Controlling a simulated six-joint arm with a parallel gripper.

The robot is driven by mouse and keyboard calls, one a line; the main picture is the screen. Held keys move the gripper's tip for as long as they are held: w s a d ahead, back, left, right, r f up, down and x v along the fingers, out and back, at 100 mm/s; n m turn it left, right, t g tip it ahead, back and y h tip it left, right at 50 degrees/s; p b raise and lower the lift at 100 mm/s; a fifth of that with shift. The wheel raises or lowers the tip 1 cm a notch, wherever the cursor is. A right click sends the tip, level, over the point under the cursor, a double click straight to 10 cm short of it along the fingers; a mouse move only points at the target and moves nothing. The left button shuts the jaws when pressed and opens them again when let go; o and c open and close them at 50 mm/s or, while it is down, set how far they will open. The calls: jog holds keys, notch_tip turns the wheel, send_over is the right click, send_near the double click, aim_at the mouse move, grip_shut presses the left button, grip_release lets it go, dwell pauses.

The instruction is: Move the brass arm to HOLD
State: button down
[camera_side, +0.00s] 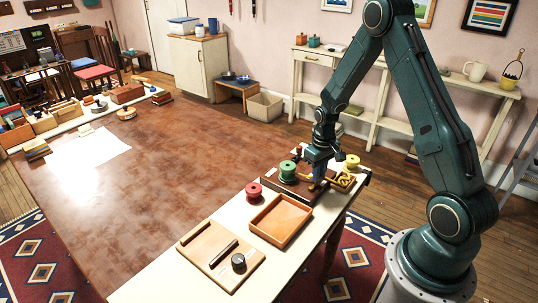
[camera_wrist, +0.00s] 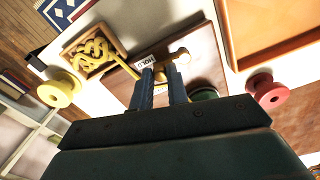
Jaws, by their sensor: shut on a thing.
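My gripper (camera_side: 318,183) is low over a dark wooden board (camera_side: 272,183) at the right end of the pale table strip. The rest of the brass arm is largely hidden by the fingers. Other label words are not visible.
A tray of yellow rope (camera_wrist: 92,47) stands close beside the board. Green (camera_side: 288,171), red (camera_side: 254,193) and yellow (camera_side: 352,161) spools stand around it. An empty wooden tray (camera_side: 281,220) and a board with a black handle and knob (camera_side: 205,254) lie nearer the camera.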

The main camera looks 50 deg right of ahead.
jog(key=shift+m, duration=0.4)
jog(key=c, duration=1.4)
grip_release()
jog(key=shift+o, duration=0.2)
jog(key=shift+r, duration=0.15)
notch_tip(320, 180, up, 14)
jog(key=shift+f, duration=0.2)
